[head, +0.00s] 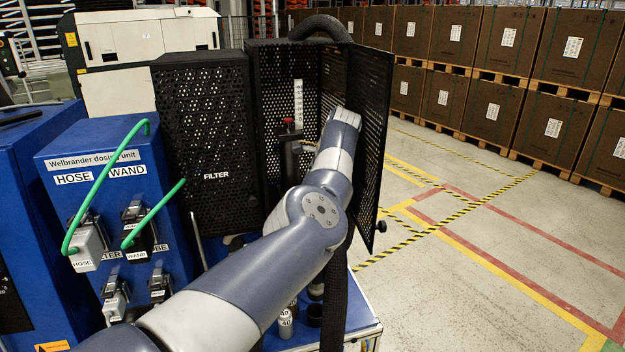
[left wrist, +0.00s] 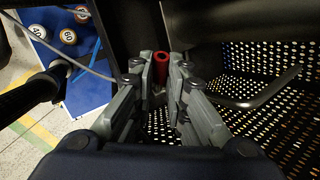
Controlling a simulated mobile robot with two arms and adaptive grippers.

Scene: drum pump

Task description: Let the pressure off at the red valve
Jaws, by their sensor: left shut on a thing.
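My left arm reaches into the open black perforated cabinet (head: 272,72) in the head view, where its own wrist hides the gripper. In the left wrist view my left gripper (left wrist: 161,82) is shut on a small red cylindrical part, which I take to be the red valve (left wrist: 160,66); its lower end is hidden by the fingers. In the head view a red-topped fitting (head: 289,124) stands on a dark post left of my wrist. I cannot tell which red part it is. My right gripper is not in view.
The cabinet door (head: 371,120) stands open close to the right of my wrist. A filter housing (head: 205,140) and a blue dosing unit (head: 105,165) with green hoses stand on the left. Free floor (head: 470,250) lies to the right, with stacked boxes behind.

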